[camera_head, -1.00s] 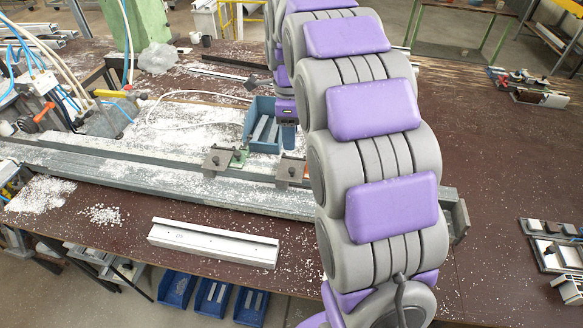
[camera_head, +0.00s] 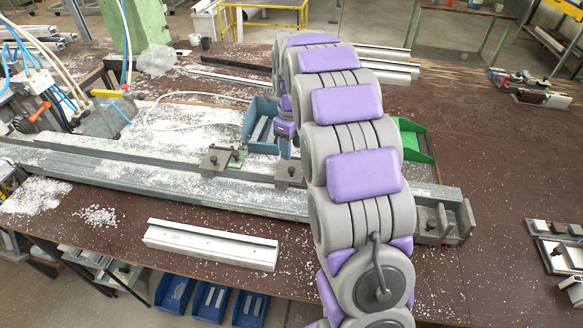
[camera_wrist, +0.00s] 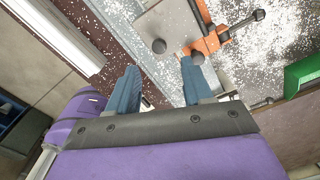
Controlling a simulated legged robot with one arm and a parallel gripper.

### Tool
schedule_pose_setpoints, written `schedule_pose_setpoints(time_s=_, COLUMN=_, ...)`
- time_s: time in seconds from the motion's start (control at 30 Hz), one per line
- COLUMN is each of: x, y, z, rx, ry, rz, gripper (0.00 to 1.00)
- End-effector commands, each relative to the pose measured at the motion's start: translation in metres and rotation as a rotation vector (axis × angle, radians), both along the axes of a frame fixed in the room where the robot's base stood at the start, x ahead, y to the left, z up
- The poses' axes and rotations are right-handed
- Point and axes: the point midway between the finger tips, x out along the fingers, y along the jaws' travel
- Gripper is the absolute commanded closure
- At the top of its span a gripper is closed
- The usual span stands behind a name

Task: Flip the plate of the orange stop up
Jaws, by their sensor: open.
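The orange stop (camera_wrist: 210,42) shows in the wrist view just beyond my gripper, with a dark-knobbed lever running off to the right. Its grey plate (camera_wrist: 172,25) lies to the left of the orange part, with a round dark knob near its lower edge. In the head view the plate (camera_head: 289,173) sits on the rail and looks laid down flat; the orange part is hidden by my arm. My gripper (camera_wrist: 160,67) is open and empty, its blue fingers pointing towards the plate's near edge. Whether a finger touches it I cannot tell.
A second grey plate (camera_head: 215,160) with a green stop sits farther left on the long rail (camera_head: 130,172). A blue bin (camera_head: 258,128) stands behind the rail, a green bin (camera_head: 415,140) to the right. A white profile (camera_head: 212,244) lies in front.

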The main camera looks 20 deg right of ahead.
Motion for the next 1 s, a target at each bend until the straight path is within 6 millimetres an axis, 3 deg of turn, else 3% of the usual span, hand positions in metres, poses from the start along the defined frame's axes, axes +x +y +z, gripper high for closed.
schedule_pose_setpoints(time_s=0.1, x=-0.002, y=0.001, z=-0.028, rx=0.001, ry=0.007, rz=0.001, gripper=0.50)
schedule_pose_setpoints(time_s=0.4, x=-0.001, y=0.001, z=-0.070, rx=0.000, ry=0.002, rz=0.002, gripper=0.50)
schedule_pose_setpoints(time_s=0.83, x=-0.001, y=0.000, z=-0.080, rx=-0.001, ry=0.003, rz=0.001, gripper=0.50)
schedule_pose_setpoints(time_s=1.0, x=-0.001, y=0.000, z=-0.079, rx=0.000, ry=0.002, rz=0.001, gripper=0.64)
